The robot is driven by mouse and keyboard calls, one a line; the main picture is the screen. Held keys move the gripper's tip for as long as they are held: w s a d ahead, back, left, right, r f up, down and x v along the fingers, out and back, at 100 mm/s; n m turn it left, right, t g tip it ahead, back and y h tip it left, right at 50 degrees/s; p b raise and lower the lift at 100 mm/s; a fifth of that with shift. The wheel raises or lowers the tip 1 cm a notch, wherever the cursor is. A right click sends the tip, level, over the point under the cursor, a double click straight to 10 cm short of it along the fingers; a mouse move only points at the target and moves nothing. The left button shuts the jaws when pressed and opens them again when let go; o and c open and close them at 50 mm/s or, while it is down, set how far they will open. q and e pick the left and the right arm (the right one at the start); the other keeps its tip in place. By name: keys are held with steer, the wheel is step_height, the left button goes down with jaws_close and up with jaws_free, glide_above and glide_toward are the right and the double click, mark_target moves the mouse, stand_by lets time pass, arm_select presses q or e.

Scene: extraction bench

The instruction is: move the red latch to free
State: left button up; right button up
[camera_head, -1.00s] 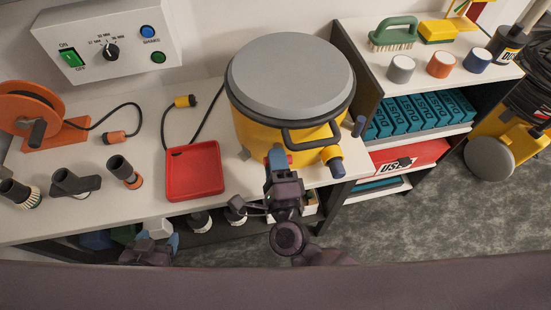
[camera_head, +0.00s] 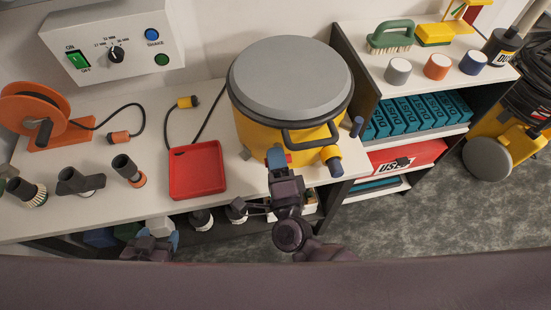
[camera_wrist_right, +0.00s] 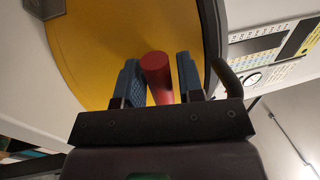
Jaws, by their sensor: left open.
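The red latch (camera_wrist_right: 157,72) shows in the right wrist view as a red rounded bar in front of the yellow drum wall. My right gripper (camera_wrist_right: 160,80) has its two blue fingers on either side of it, close to the bar. I cannot tell whether they press on it. In the head view my right gripper (camera_head: 277,157) is at the front of the yellow drum (camera_head: 255,130), under its grey lid (camera_head: 290,77), and mostly hides the latch. My left gripper (camera_head: 152,246) is open, low at the bench's front edge, away from the drum.
A red tray (camera_head: 197,171) lies left of the drum. Dark nozzles (camera_head: 80,182), an orange reel (camera_head: 33,115) and a control box (camera_head: 112,45) are further left. Shelves (camera_head: 400,150) stand right.

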steer(key=shift+o, duration=1.1)
steer(key=shift+w+r, duration=0.1)
steer(key=shift+r, duration=0.2)
arm_select(q)
steer(key=shift+w+r, duration=0.25)
steer(key=shift+r, duration=0.05)
arm_select(e)
steer(key=shift+f, duration=0.15)
steer(key=shift+f, duration=0.1)
arm_select(q)
steer(key=shift+w+d+f+b, duration=0.1)
steer(key=shift+f+b, duration=0.2)
steer(key=shift+b, duration=0.1)
arm_select(e)
steer(key=v, duration=1)
steer(key=shift+s, duration=0.4)
arm_select(q)
steer(key=shift+s+f, duration=0.1)
steer(key=shift+s, duration=0.1)
